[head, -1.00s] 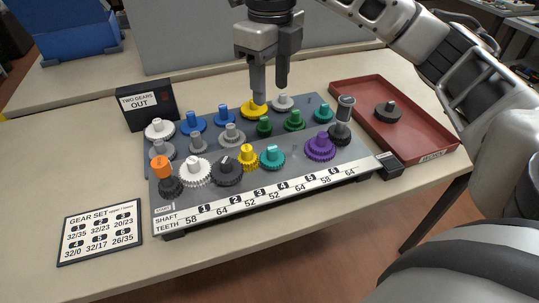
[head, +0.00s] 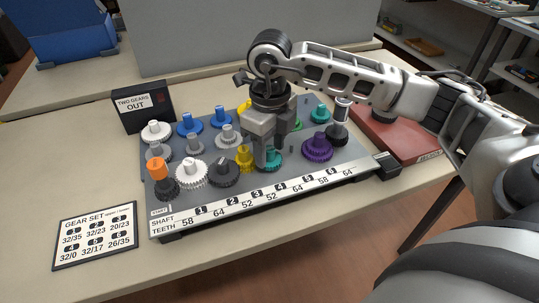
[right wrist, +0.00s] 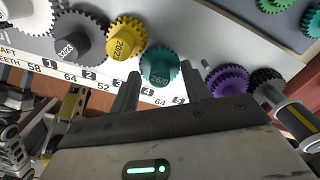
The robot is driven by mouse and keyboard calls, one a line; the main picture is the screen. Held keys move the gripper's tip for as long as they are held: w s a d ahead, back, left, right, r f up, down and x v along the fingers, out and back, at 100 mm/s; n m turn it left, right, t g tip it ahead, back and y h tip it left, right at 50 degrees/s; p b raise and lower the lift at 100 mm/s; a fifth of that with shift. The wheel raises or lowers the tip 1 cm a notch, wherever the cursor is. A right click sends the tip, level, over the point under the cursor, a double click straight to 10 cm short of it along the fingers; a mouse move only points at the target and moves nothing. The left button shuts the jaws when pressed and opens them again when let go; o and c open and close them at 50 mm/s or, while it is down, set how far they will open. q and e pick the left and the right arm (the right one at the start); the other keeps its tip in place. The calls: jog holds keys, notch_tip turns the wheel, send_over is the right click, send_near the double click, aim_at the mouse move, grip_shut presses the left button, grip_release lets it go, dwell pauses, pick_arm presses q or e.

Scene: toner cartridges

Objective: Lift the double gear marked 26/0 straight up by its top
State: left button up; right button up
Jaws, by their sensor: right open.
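The teal double gear (right wrist: 158,68) shows a mark that reads 26/0 in the right wrist view. It sits upright on the board, between the yellow gear and the purple one. In the head view this teal gear (head: 270,164) is partly hidden by my right gripper. My right gripper (head: 268,157) points down over the gear, jaws apart. In the right wrist view the two fingers of the right gripper (right wrist: 161,80) stand left and right of the teal gear, with nothing between them held. I cannot tell whether they touch it. My left gripper is not in view.
The yellow gear (right wrist: 125,38) marked 20/23 is close on the left and the purple gear (right wrist: 228,80) on the right. The board (head: 345,166) holds several other gears. A red tray (head: 405,145) lies at right, a black box (head: 145,107) at back left.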

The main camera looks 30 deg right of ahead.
jog(key=shift+f, duration=0.1)
grip_shut()
